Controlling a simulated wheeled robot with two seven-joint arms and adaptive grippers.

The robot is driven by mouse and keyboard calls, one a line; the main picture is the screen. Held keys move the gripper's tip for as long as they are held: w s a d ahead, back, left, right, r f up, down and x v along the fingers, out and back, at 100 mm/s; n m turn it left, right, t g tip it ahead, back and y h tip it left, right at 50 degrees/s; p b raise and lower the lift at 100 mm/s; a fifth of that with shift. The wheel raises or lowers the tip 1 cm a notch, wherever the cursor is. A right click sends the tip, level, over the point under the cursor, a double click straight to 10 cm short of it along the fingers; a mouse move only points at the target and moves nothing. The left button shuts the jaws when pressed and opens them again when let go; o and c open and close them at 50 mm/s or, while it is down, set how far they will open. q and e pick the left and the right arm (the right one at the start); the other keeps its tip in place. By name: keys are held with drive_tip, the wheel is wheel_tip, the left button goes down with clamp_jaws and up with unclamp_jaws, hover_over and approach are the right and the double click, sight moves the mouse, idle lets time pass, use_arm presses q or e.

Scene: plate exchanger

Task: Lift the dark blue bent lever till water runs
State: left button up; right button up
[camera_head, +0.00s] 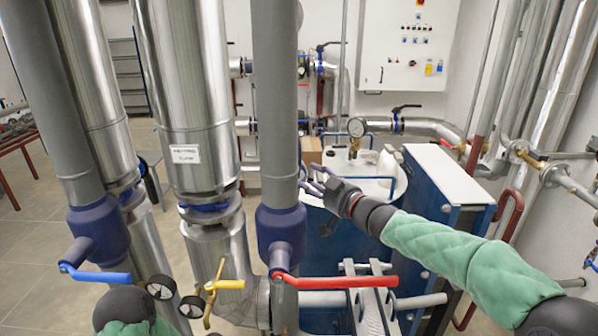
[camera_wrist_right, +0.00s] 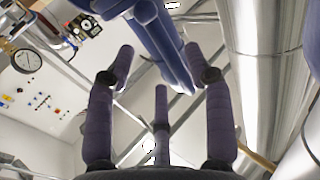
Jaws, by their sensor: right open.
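A dark blue bent piece (camera_wrist_right: 165,45), which looks like the lever, comes down from the top of the right wrist view. Its lower end lies between the spread fingertips of my right gripper (camera_wrist_right: 158,65). The fingers are open and do not look closed on it; whether one touches it I cannot tell. In the head view my right gripper (camera_head: 316,184) reaches in from the right, just beside a grey vertical pipe (camera_head: 275,100). The lever cannot be clearly picked out there. My left arm shows at the bottom left, its fingers out of sight. No running water shows.
A bright blue handle (camera_head: 95,273), a yellow handle (camera_head: 225,284) and a red handle (camera_head: 335,282) stand in front. A white tank (camera_head: 350,162) and a blue-framed machine (camera_head: 450,178) are behind and beside my right arm. A control panel (camera_head: 408,45) hangs on the wall.

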drive_tip(key=shift+x, duration=3.2)
clamp_jaws()
drive_tip(key=shift+s+a+p, duration=0.1)
drive_tip(key=shift+p, duration=0.25)
